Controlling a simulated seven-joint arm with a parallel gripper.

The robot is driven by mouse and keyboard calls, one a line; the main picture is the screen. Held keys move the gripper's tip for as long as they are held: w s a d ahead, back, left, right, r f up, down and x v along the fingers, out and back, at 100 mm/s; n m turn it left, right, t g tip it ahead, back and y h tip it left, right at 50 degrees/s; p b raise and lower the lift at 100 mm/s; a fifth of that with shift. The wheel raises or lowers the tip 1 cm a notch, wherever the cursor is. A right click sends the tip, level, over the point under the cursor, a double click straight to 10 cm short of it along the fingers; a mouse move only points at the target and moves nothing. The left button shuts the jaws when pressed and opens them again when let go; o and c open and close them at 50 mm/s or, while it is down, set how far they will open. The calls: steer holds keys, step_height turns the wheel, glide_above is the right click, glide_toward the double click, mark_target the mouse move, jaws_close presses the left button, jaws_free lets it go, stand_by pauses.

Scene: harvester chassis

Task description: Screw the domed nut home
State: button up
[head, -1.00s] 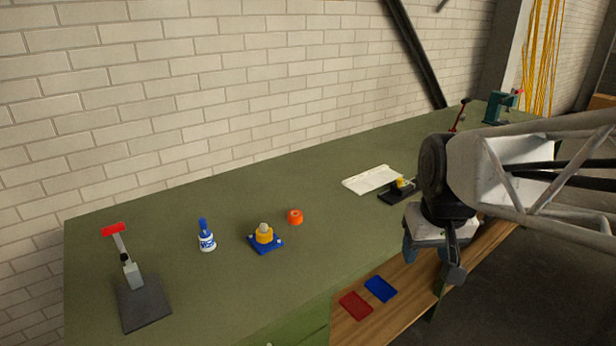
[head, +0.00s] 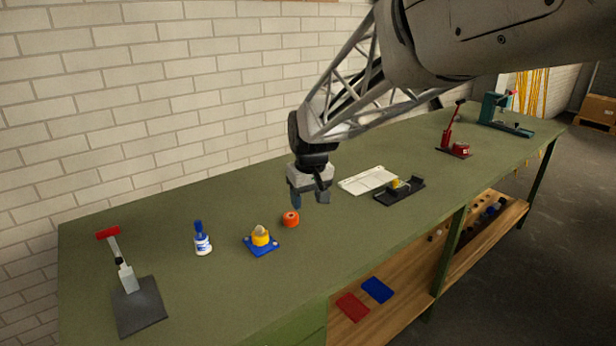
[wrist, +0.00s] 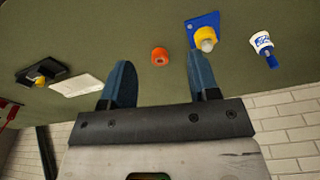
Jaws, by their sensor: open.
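An orange round nut-like piece (head: 291,219), which I take to be the domed nut, sits on the green bench; it also shows in the wrist view (wrist: 160,56). Beside it to the left in the head view is a blue base (head: 262,250) carrying a yellow body (head: 260,239) with a pale rounded stud on top. The yellow body shows in the wrist view (wrist: 203,36) too. My gripper (head: 310,199) is open and empty, above and slightly right of the orange piece. In the wrist view the orange piece appears between the open fingers (wrist: 160,62), apart from both.
A blue-and-white bottle (head: 202,240) and a grey plate with a red-handled lever (head: 139,307) stand to the left. A white tray (head: 367,180) and black fixture (head: 399,192) lie to the right. Red and green tools stand farther right. The bench front is clear.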

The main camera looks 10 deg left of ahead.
steer(key=n, duration=0.2)
glide_above(259, 228)
steer(key=f, duration=0.6)
steer(key=shift+d+f, duration=0.25)
steer(key=shift+f, duration=0.1)
steer(key=shift+f, duration=0.15)
steer(key=shift+w+a+f, duration=0.1)
steer(key=shift+f, duration=1.15)
steer(key=shift+w+a+f, duration=0.1)
steer(key=shift+w+f, duration=0.05)
steer(key=shift+f, duration=1.05)
steer(key=shift+w+a+f, duration=0.1)
steer(key=shift+f, duration=1.15)
steer(key=shift+c, duration=1.4)
steer(key=shift+c, duration=0.2)
jaws_close()
